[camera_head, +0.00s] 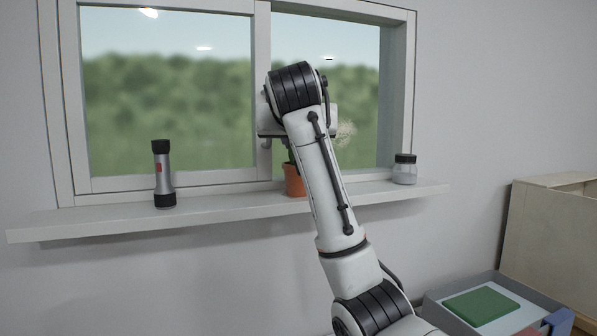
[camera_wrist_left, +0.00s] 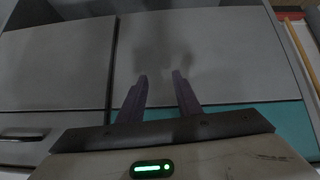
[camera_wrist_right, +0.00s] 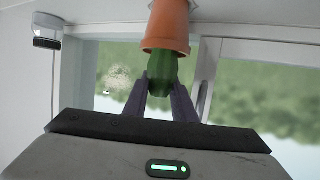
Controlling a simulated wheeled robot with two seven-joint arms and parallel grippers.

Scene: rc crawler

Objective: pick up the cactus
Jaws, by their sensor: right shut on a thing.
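The cactus is a green plant in a terracotta pot (camera_head: 294,180) at the middle of the window sill. In the head view my right arm hides most of the green part. In the right wrist view the green cactus (camera_wrist_right: 163,72) hangs upside down in the picture below its pot (camera_wrist_right: 168,25). My right gripper (camera_wrist_right: 160,84) has its fingers on both sides of the cactus and is shut on it. I cannot tell whether the pot touches the sill. My left gripper (camera_wrist_left: 161,78) is open and empty in front of grey cabinet fronts, out of the head view.
On the sill (camera_head: 110,220) a flashlight (camera_head: 163,174) stands to the left and a small glass jar (camera_head: 405,169) to the right. The window frame is close behind the cactus. A grey bin (camera_head: 440,295) with a green item and a wooden box (camera_head: 550,235) are at lower right.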

